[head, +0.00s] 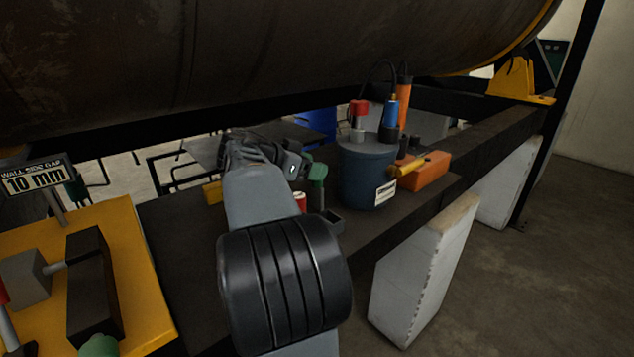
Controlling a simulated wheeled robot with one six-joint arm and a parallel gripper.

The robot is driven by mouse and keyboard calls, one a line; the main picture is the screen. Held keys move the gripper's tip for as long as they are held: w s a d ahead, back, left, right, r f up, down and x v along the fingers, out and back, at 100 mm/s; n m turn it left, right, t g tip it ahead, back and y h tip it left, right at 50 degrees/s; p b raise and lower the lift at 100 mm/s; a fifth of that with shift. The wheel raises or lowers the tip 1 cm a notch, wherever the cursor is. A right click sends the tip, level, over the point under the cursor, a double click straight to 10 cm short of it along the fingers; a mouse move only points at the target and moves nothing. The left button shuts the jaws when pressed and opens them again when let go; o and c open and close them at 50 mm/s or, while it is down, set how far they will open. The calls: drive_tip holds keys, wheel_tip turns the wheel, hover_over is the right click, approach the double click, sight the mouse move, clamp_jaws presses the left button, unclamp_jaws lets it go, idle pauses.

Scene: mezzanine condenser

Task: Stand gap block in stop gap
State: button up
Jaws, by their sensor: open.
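A sign (36,178) reading "WALL SIDE GAP 10 mm" stands on a yellow plate (130,235) at the left. On that plate are a grey block (25,279) with a short rod and a tall dark block (92,290), with a narrow space between them; this may be the stop gap. I cannot pick out the gap block with certainty. My arm reaches away over the dark beam, and my gripper (290,167) is at its far end, open, left of the blue-grey pot. Its fingertips are small and partly hidden, and I see nothing held in it.
The blue-grey pot (366,175) holds upright tools. An orange block (430,172) with a yellow cylinder is right of it. A green-topped object (317,174) and red can (300,201) stand near my gripper. A large rusty cylinder (250,55) hangs low overhead.

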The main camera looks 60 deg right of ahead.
drive_tip(key=shift+f, duration=0.1)
clamp_jaws()
idle(0.5)
